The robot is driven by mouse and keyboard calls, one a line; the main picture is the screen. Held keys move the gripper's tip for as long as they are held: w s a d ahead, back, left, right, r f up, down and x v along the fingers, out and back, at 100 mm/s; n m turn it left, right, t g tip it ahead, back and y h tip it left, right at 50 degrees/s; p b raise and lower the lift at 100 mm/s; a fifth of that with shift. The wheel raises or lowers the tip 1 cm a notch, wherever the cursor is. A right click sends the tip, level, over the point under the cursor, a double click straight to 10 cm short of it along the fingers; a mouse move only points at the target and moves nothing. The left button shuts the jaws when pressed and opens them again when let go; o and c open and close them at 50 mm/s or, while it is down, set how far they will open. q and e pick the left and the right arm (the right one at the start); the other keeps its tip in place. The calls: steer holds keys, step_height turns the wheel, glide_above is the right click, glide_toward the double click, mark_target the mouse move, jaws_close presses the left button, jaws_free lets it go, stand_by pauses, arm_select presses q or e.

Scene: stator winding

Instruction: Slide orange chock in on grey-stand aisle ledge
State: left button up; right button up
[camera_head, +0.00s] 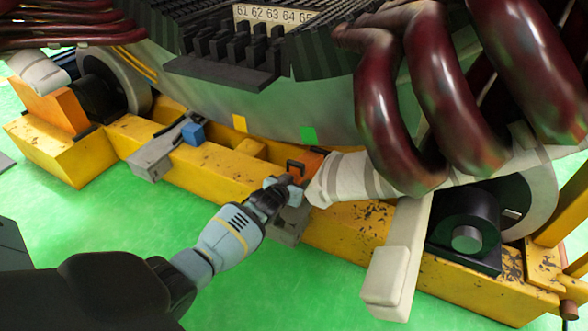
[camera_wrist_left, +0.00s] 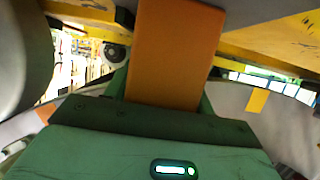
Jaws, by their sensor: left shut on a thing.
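The orange chock (camera_head: 308,162) is in the grip of my left gripper (camera_head: 284,184), beside the yellow frame and below the big round stator. In the left wrist view the orange chock (camera_wrist_left: 175,50) stands out from the gripper (camera_wrist_left: 165,105) as a flat upright slab. A grey stand (camera_head: 288,226) is on the near side of the yellow beam, right below the gripper, which partly hides it. I cannot tell whether the chock touches its ledge. My right gripper is not in view.
A second grey stand (camera_head: 155,152) with a blue block (camera_head: 193,133) is to the left. White-wrapped coil ends (camera_head: 345,178) and dark red coils (camera_head: 385,110) crowd the gripper's right. A cream bar (camera_head: 398,260) juts forward. Green floor (camera_head: 100,215) is clear at left.

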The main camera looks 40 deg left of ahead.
arm_select(q)
steer(key=shift+w+a+r, duration=0.15)
steer(key=shift+w, duration=0.5)
steer(key=shift+w+a, duration=0.15)
steer(key=shift+w, duration=0.6)
steer(key=shift+w+a, duration=0.25)
steer(key=shift+w, duration=0.5)
steer(key=o, duration=1.3)
steer(key=shift+c, duration=0.2)
steer(key=shift+s+f, duration=0.15)
steer(key=shift+f, duration=0.1)
steer(key=shift+s+d+r+p, duration=0.2)
steer(key=shift+s+p, duration=0.35)
steer(key=shift+p, duration=0.25)
steer(key=p+v, duration=0.4)
steer(key=v, duration=0.1)
steer(key=shift+w+r, duration=0.1)
steer(key=shift+r, duration=0.15)
steer(key=shift+s+r+p, duration=0.15)
steer(key=shift+s+p, duration=0.35)
steer(key=shift+s, duration=0.05)
steer(key=shift+s+d, duration=0.1)
steer(key=shift+s, duration=0.05)
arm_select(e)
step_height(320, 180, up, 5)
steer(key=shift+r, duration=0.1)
